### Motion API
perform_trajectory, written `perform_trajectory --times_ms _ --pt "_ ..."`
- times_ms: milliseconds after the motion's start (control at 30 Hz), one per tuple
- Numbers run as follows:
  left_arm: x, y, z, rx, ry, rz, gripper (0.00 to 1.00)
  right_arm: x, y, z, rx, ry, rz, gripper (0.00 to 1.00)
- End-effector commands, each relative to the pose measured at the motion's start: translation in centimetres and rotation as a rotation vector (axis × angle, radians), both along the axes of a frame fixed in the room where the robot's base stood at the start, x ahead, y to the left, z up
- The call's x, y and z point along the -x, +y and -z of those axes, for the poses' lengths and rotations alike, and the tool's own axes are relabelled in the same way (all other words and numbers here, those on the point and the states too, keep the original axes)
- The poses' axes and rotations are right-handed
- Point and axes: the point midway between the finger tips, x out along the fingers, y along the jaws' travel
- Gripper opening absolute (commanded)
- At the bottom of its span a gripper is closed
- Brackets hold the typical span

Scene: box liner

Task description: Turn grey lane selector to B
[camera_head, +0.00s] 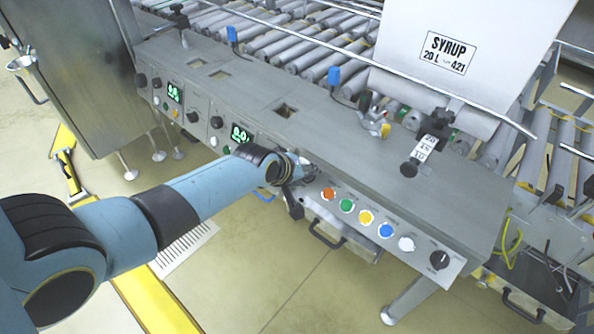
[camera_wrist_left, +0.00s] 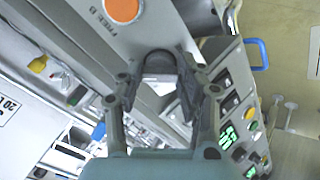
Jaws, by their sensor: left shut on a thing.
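My left gripper (camera_head: 300,172) reaches the front control panel, just left of the orange button (camera_head: 328,194). In the left wrist view its two fingers (camera_wrist_left: 161,82) are closed around a grey knob (camera_wrist_left: 158,63), which I take to be the grey lane selector. The selector is mostly hidden by the fingers, so its pointer and lane letter cannot be read. The orange button (camera_wrist_left: 122,10) also shows in the left wrist view, beside the fingers. My right gripper is not in view.
Green (camera_head: 347,206), yellow (camera_head: 366,217), blue (camera_head: 385,230) and white (camera_head: 406,244) buttons and a black knob (camera_head: 439,260) continue rightward along the panel. A lit green display (camera_head: 240,134) is left of the gripper. Floor in front is mostly free.

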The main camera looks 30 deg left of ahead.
Motion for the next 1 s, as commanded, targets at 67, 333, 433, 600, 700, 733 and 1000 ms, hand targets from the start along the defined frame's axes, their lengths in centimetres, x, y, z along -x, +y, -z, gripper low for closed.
perform_trajectory --times_ms 67,333,433,600,700,733,1000 --pt "-0.16 0.13 -0.15 -0.028 -0.006 0.029 0.04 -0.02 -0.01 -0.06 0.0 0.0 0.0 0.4" --pt "-0.14 0.17 -0.1 -0.09 -0.011 0.097 0.04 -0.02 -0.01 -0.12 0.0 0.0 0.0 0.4" --pt "-0.13 0.18 -0.1 -0.098 -0.012 0.107 0.04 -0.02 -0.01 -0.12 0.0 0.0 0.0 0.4" --pt "-0.12 0.2 -0.09 -0.105 -0.012 0.114 0.05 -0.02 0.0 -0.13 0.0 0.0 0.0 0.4" --pt "-0.12 0.2 -0.09 -0.105 -0.012 0.114 0.04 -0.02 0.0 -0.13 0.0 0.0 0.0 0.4" --pt "-0.12 0.2 -0.09 -0.105 -0.012 0.114 0.04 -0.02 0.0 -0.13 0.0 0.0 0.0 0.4" --pt "-0.08 0.16 -0.06 -0.103 -0.01 0.114 0.46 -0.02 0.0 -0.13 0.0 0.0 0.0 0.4"
